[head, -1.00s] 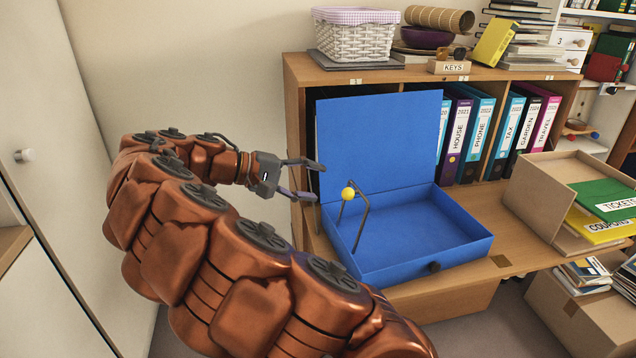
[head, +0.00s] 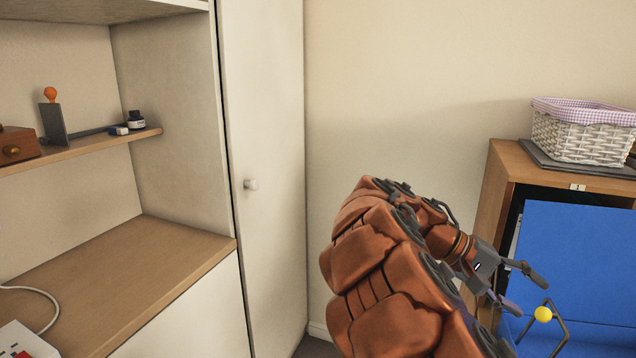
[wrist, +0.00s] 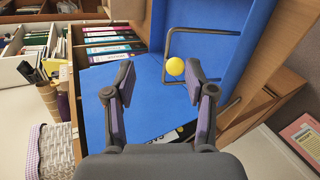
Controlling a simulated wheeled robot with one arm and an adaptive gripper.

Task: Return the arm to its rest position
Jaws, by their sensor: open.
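My copper-coloured arm is bent at the right of the head view, in front of the wall and the wooden shelf unit. My gripper (head: 522,286) is open and empty, its two fingers spread beside the open blue box (head: 580,245). The wrist view also shows the gripper (wrist: 160,95) with a clear gap between its fingers. In the wrist view the yellow ball (wrist: 175,66) appears beyond the fingers, against the blue box (wrist: 215,50).
A tall pale cupboard door (head: 270,170) with a knob stands left of my arm. A wooden desk surface (head: 120,280) and shelf are farther left. A white wicker basket (head: 583,135) sits on the shelf unit. Plain wall fills the space between.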

